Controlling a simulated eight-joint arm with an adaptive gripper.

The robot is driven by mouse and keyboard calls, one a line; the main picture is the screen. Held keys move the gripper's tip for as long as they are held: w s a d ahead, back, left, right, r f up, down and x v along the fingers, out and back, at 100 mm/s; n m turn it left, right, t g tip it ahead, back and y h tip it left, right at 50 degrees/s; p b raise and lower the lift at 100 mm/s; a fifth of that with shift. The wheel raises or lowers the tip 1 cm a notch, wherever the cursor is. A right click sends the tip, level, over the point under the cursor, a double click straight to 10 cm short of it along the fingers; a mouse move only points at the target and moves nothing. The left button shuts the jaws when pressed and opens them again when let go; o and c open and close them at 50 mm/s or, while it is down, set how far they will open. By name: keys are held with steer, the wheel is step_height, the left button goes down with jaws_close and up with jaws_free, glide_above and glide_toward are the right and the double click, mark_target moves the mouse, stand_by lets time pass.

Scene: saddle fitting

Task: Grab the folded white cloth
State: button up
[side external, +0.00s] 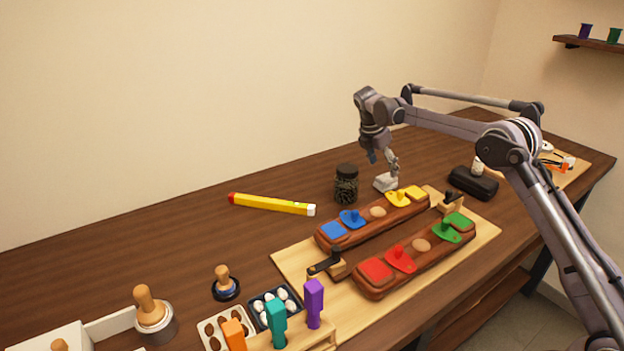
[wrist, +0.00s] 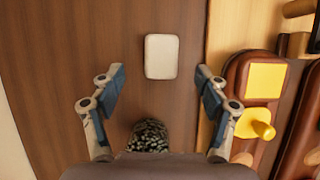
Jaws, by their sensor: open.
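The folded white cloth (wrist: 161,56) lies flat on the dark wooden table in the wrist view, ahead of my fingertips and roughly centred between them. In the side view the cloth (side external: 385,182) sits just behind the long wooden block with the yellow piece. My gripper (side external: 382,160) is above the cloth, pointing down. In the wrist view my gripper (wrist: 159,88) has its two fingers spread wide with nothing between them. The cloth is not touched by the fingers in the wrist view; the exact height gap is hard to tell.
A dark jar (side external: 346,185) stands left of the cloth; its top (wrist: 149,135) shows near my palm. A long wooden block (side external: 372,226) with coloured pieces lies on a pale board (side external: 300,262) close by. A black case (side external: 473,183) is to the right. A yellow stick (side external: 272,205) lies farther left.

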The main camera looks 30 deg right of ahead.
mark_target(386, 177)
steer(key=shift+x, duration=2.7)
steer(key=shift+s+a, duration=0.1)
steer(key=shift+c, duration=0.4)
steer(key=c, duration=1.2)
